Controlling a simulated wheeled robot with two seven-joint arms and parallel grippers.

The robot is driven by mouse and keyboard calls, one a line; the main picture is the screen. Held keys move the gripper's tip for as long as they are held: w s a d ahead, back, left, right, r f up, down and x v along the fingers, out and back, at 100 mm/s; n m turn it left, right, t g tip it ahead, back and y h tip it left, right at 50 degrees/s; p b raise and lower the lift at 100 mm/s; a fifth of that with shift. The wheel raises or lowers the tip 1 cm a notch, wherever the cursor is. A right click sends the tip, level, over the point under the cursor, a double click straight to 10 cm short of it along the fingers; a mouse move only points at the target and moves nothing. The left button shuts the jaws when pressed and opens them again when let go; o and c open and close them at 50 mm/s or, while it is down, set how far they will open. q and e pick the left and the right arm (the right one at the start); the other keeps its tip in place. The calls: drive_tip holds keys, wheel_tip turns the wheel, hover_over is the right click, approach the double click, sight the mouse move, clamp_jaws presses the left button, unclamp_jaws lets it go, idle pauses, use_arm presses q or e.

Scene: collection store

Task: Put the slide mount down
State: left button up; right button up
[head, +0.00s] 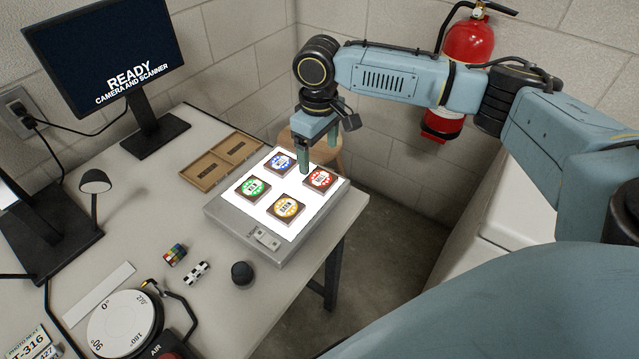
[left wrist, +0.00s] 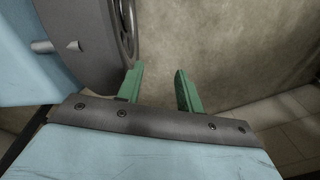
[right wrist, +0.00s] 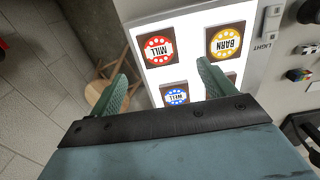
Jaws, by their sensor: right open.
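Several square dark slide mounts lie flat and apart on a glowing light box (head: 225,217). They are a blue one (head: 281,162), a green one (head: 252,187), a red one (head: 318,179) marked MILL and a yellow one (head: 286,208) marked BARN. My right gripper (head: 318,158) is open and empty, just above the far right part of the light box, near the red mount. In the right wrist view the red (right wrist: 159,49), yellow (right wrist: 227,41) and blue (right wrist: 175,95) mounts show; a finger mostly hides the green one. My left gripper (left wrist: 158,69) is open and empty, away from the table.
A wooden two-part tray (head: 222,160) lies behind the light box. A wooden stool (head: 325,150) stands beyond the table edge. A dark knob (head: 242,273), colour cube (head: 174,255), checkered block (head: 196,272) and round turntable (head: 122,322) occupy the table front.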

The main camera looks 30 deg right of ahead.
sight(319, 178)
wheel_tip(319, 178, down, 2)
drive_tip(key=shift+f, duration=0.2)
wheel_tip(319, 178, down, 4)
drive_tip(key=shift+r+b, duration=0.15)
drive_tip(key=shift+b, duration=0.55)
drive_tip(key=shift+f, duration=0.6)
use_arm(q)
drive_tip(key=w, duration=0.3)
drive_tip(key=shift+w+f, duration=0.2)
drive_tip(key=shift+w, duration=0.1)
use_arm(e)
drive_tip(key=shift+r, duration=0.1)
drive_tip(key=c, duration=1.1)
